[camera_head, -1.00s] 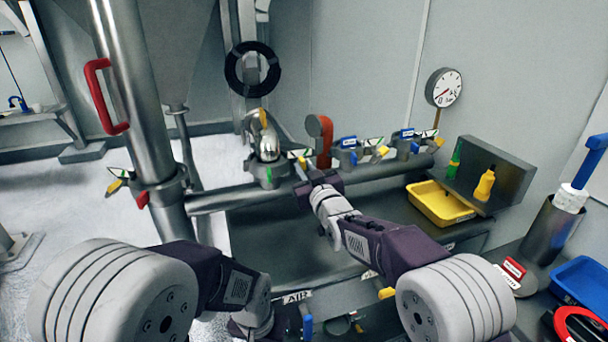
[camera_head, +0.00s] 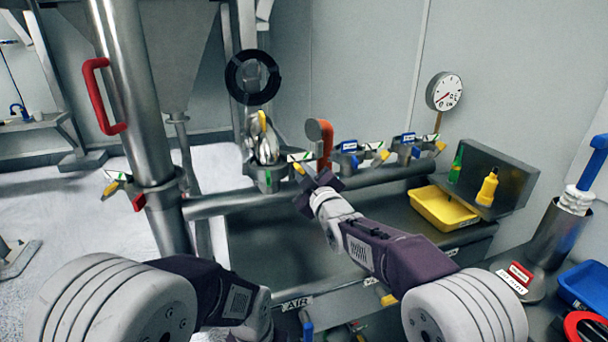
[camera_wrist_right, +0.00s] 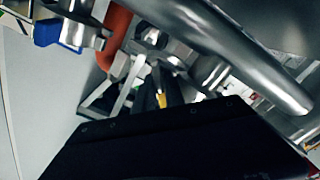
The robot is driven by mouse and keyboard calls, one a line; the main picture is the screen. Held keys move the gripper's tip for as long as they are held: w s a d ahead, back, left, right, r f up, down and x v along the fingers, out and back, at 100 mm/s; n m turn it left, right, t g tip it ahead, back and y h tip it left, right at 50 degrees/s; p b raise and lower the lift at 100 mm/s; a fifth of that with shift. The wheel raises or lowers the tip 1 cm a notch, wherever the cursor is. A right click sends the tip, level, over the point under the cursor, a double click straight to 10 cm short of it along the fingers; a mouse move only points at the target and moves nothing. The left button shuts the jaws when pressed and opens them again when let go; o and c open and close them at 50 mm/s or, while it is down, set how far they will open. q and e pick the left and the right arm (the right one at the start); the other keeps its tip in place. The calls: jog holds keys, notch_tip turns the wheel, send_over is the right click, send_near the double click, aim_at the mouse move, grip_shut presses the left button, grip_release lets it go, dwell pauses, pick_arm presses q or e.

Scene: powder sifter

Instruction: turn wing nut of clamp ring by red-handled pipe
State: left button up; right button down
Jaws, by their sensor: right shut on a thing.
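A grey vertical pipe (camera_head: 130,95) with a red handle (camera_head: 101,96) stands at the left in the head view. Its clamp ring (camera_head: 165,190) has a yellow wing nut (camera_head: 111,188) on its left side, and no gripper is near it. My right gripper (camera_head: 308,179) is at another small yellow wing nut (camera_head: 299,169), left of the orange-red handled valve (camera_head: 321,137). In the right wrist view a yellow tip (camera_wrist_right: 161,100) shows between the dark fingers (camera_wrist_right: 160,92), which are shut on it. My left gripper is out of view; only its arm shows.
More clamps with blue and yellow parts (camera_head: 349,148) sit right of the valve on the horizontal pipe. A yellow tray (camera_head: 440,212), a gauge (camera_head: 444,91) and a metal cup with a blue-handled brush (camera_head: 556,232) are at the right.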

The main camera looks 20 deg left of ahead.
dwell(0.3)
jog(key=c, duration=1.5)
grip_release()
jog(key=shift+c, duration=0.2)
jog(key=v, duration=0.9)
jog(key=shift+b, duration=0.4)
